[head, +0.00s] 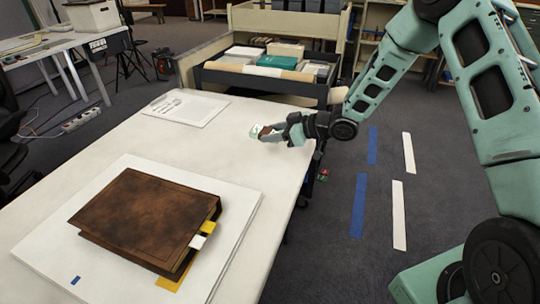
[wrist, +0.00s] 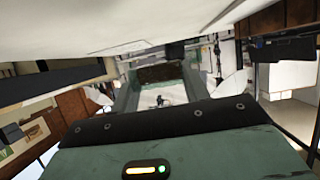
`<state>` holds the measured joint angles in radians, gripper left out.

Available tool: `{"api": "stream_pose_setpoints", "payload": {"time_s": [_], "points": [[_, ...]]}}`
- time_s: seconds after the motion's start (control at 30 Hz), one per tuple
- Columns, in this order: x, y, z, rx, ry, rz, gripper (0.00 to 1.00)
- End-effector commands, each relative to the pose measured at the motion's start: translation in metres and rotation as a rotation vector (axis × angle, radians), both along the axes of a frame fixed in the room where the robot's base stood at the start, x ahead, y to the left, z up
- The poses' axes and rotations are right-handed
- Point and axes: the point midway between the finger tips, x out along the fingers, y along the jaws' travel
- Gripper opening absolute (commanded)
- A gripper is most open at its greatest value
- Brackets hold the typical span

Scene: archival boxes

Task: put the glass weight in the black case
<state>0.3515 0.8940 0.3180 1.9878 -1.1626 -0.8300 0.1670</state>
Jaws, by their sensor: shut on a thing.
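My gripper (head: 266,133) is stretched out over the far right part of the pale table. It is shut on a small, pale, see-through thing, which looks like the glass weight (head: 255,130). In the wrist view the glass weight (wrist: 158,97) shows between the two green fingers of my gripper (wrist: 160,88), with a dark shape in or behind it. A dark brown patch lies just beyond it there. The only dark open-topped container I can make out is a black case (head: 230,81) on the cart behind the table, with books and folders in it.
A large brown book (head: 145,215) with yellow and white tabs lies on a white board (head: 60,250) at the table's near left. Papers (head: 186,108) lie near the far edge. The table (head: 110,140) between them is clear. Blue and white floor strips lie right.

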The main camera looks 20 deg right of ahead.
Motion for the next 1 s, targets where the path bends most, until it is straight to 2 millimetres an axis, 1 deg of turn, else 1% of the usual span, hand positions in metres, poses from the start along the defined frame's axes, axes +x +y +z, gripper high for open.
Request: {"api": "stream_pose_setpoints", "payload": {"time_s": [0.03, 0.1, 0.27, 0.4, 0.5, 0.6, 0.83, 1.0], "points": [[0.000, 0.000, -0.010, 0.003, 0.003, -0.001, 0.15], [0.000, 0.001, -0.019, 0.003, 0.002, 0.000, 0.15], [0.000, 0.001, -0.034, 0.003, 0.000, -0.001, 0.15], [0.000, 0.001, -0.057, 0.002, 0.002, 0.000, 0.15], [0.000, 0.001, -0.067, 0.001, 0.000, 0.000, 0.15], [0.000, 0.001, -0.073, 0.002, -0.001, 0.000, 0.15], [0.000, 0.000, -0.073, 0.001, -0.002, -0.001, 0.15], [0.000, 0.000, -0.079, 0.001, -0.002, -0.001, 0.15]]}}
